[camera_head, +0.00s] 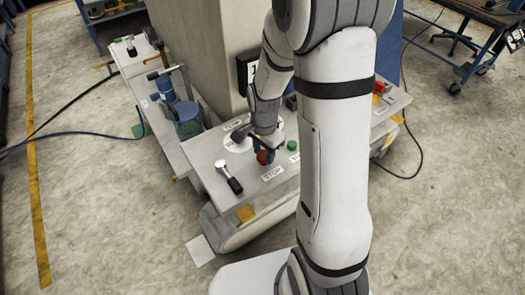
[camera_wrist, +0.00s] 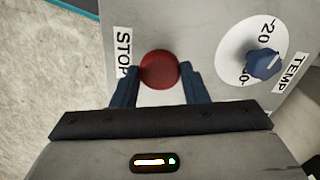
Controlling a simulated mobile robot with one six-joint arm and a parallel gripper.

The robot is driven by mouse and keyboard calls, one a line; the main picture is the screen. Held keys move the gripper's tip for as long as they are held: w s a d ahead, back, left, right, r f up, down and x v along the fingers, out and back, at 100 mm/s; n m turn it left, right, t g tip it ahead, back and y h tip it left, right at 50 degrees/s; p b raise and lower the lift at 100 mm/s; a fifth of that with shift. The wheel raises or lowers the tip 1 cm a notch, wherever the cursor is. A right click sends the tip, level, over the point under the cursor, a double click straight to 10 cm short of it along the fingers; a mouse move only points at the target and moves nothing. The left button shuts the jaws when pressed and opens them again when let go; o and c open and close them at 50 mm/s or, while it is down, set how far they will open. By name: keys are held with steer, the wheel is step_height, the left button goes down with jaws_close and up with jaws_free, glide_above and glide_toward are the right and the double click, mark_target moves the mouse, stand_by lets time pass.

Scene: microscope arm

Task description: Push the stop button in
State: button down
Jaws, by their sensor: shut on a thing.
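The red stop button (camera_wrist: 160,70) sits on the light grey panel, beside a white STOP label (camera_wrist: 124,55) in the wrist view. In the head view the button (camera_head: 263,157) shows just below my gripper (camera_head: 268,144), with the STOP label (camera_head: 272,173) in front of it. My gripper's two blue fingers stand on either side of the button in the wrist view (camera_wrist: 159,80), shut on it. How far the button stands out from the panel cannot be told.
A blue TEMP dial (camera_wrist: 263,64) is right of the button in the wrist view. In the head view a green button (camera_head: 292,145) is to the right and a black-handled lever (camera_head: 229,176) to the left. Blue equipment (camera_head: 188,118) stands further left.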

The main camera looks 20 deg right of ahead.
mark_target(264, 155)
steer(key=shift+s+f+b, duration=0.1)
steer(key=shift+f+b, duration=0.3)
steer(key=shift+f, duration=0.25)
steer(key=shift+s+r, duration=0.1)
steer(key=c, duration=0.8)
jaws_free()
step_height(264, 155, up, 7)
steer(key=shift+f, duration=0.2)
steer(key=shift+r, duration=0.6)
